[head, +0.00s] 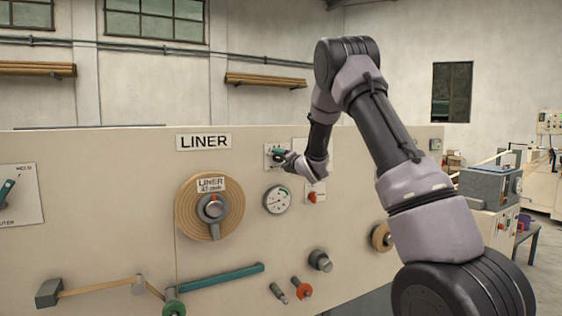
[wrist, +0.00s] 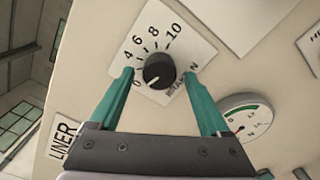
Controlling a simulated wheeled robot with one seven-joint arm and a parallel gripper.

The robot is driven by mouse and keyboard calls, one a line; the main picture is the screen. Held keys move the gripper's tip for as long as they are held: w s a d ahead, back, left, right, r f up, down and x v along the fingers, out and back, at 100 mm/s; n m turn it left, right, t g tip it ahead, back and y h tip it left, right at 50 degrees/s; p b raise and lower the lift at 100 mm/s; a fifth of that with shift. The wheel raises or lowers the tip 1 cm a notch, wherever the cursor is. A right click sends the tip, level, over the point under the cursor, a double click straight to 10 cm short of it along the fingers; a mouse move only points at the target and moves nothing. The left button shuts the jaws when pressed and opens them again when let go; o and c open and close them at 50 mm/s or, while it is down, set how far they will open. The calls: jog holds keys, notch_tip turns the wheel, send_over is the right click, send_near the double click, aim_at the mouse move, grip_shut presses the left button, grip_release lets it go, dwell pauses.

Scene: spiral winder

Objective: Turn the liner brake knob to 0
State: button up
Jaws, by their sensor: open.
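The liner brake knob (wrist: 158,72) is a round black knob on a white plate (wrist: 186,54) with numbers from 0 to 10 around it. A faint pale mark shows on its lower-left side; I cannot read the setting surely. My gripper (wrist: 159,74) has two teal fingers, spread apart, one on each side of the knob in the wrist view. Gaps show between knob and fingers, and nothing is held. In the head view my gripper (head: 281,155) is at the plate (head: 268,150), right of the LINER sign, and hides the knob.
A round gauge (head: 277,200) sits just below the plate, and a red switch (head: 314,197) is to its right. The liner roll (head: 190,222) stands out from the panel at lower left. The panel around the knob is flat.

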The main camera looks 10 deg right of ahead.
jog(key=v, duration=1)
jog(key=shift+s, duration=0.4)
jog(key=shift+d, duration=0.15)
jog(key=s+d+r+m+g+h, duration=0.2)
jog(key=s+d+r+m+h, duration=0.15)
jog(key=s+m, duration=0.35)
jog(key=s+d+r+m+g+h, duration=0.2)
jog(key=s+d+r+m, duration=0.3)
jog(key=m, duration=0.5)
jog(key=s+a+f+m+g+y, duration=0.1)
jog(key=s+a+m+g, duration=0.2)
jog(key=s+m, duration=0.4)
jog(key=s+a+f+m+g+y, duration=0.1)
jog(key=s+a+m+g, duration=0.2)
jog(key=s, duration=1.9)
jog(key=m, duration=0.5)
jog(key=shift+s+f, duration=0.2)
jog(key=shift+s, duration=0.2)
